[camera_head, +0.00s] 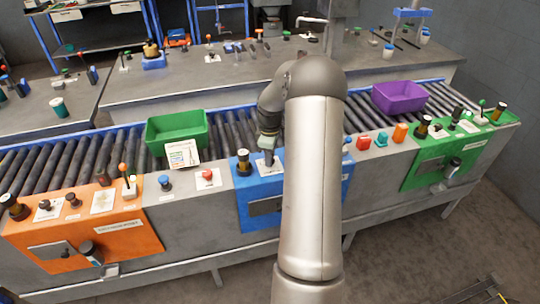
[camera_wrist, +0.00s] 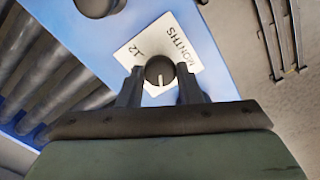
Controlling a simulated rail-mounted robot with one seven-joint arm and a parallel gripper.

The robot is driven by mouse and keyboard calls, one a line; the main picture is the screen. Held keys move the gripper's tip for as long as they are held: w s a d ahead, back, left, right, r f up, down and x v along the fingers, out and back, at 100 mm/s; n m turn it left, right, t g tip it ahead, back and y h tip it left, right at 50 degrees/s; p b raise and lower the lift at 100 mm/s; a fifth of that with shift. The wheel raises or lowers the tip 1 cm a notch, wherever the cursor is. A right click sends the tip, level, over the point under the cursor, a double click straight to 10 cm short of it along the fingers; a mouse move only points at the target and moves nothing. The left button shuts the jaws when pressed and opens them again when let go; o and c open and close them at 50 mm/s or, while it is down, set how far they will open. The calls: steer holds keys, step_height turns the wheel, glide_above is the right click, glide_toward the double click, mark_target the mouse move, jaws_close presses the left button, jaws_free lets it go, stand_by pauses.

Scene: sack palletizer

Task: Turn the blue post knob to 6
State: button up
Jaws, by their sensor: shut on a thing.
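The blue post (camera_head: 294,200) stands in front of the roller conveyor, partly hidden behind my arm. Its dark round knob (camera_wrist: 160,68) sits on a white dial plate (camera_wrist: 185,52) in the wrist view. The plate shows "MONTHS" and "12"; I cannot make out a 6. The knob's white pointer line points down in the wrist view, toward my gripper's palm. My gripper (camera_wrist: 159,78) has one finger on each side of the knob and is shut on it. In the head view my gripper (camera_head: 267,145) is over the post top and hides the knob.
A dark round-topped fitting (camera_head: 243,163) stands left of the knob. A green bin (camera_head: 178,133) and a purple bin (camera_head: 399,97) are on the conveyor. An orange post (camera_head: 85,235) is left, a green post (camera_head: 455,150) right. Small coloured items lie on the ledge between.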

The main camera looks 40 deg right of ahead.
steer(key=shift+m, duration=0.3)
steer(key=m+b, duration=0.1)
steer(key=m, duration=0.2)
steer(key=m+b, duration=0.1)
steer(key=m, duration=0.3)
steer(key=m+b, duration=0.1)
steer(key=m, duration=0.3)
steer(key=shift+m, duration=2.1)
steer(key=o, duration=1)
